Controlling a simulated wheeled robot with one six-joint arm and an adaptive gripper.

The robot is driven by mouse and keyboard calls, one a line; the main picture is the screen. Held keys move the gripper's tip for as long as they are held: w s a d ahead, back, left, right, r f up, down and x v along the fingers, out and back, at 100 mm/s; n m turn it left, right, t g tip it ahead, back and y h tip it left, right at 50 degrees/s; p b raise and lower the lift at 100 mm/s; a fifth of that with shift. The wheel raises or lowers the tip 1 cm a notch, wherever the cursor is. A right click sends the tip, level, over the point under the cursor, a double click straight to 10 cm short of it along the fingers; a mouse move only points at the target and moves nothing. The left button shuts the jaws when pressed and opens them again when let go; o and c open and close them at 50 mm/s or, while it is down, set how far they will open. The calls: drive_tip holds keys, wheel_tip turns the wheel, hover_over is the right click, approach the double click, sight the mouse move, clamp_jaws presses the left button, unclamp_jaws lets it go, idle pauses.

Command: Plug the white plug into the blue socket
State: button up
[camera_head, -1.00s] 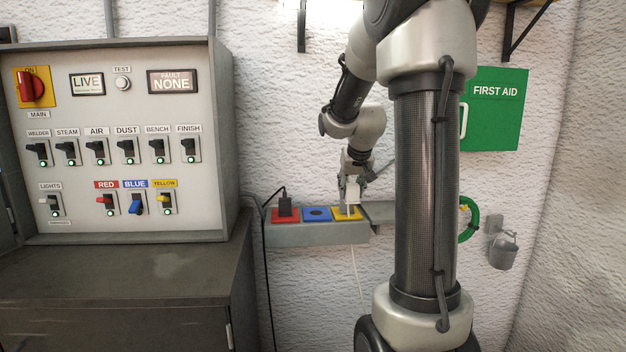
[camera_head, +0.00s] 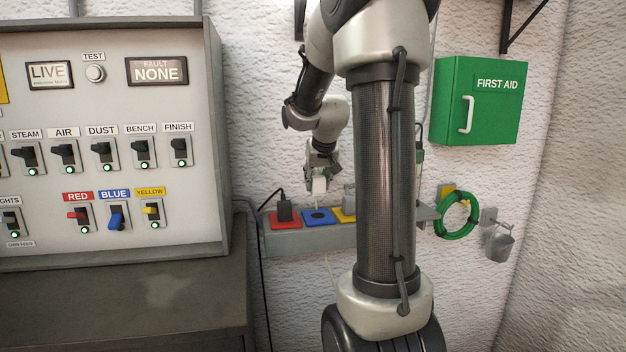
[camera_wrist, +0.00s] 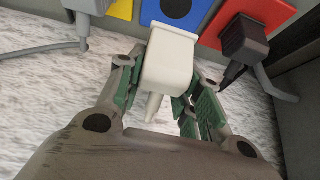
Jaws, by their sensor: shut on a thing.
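The white plug (camera_head: 319,186) is held in my gripper (camera_head: 321,174), above the blue socket (camera_head: 319,216) in the head view. My gripper is shut on it. In the wrist view, the white plug (camera_wrist: 170,62) sits between the green-padded fingers (camera_wrist: 163,84), with its cord end toward the palm. The blue socket (camera_wrist: 178,10) with its dark round face lies just beyond the plug, partly hidden by it and cut by the frame's edge. The plug appears apart from the socket. Its pins are not visible.
The red socket (camera_wrist: 280,12) holds a black plug (camera_wrist: 243,40) with a dark cord, close beside my fingers. A grey plug (camera_wrist: 88,5) stands at the yellow socket (camera_wrist: 121,9) on the other side. A switch panel (camera_head: 105,150) stands left; a green hose (camera_head: 457,232) hangs right.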

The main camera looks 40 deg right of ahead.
drive_tip(key=shift+f, duration=0.1)
drive_tip(key=shift+f, duration=2.8)
drive_tip(key=shift+s+f, duration=0.1)
drive_tip(key=shift+f, duration=0.45)
drive_tip(key=o, duration=1)
drive_tip(key=v, duration=1.2)
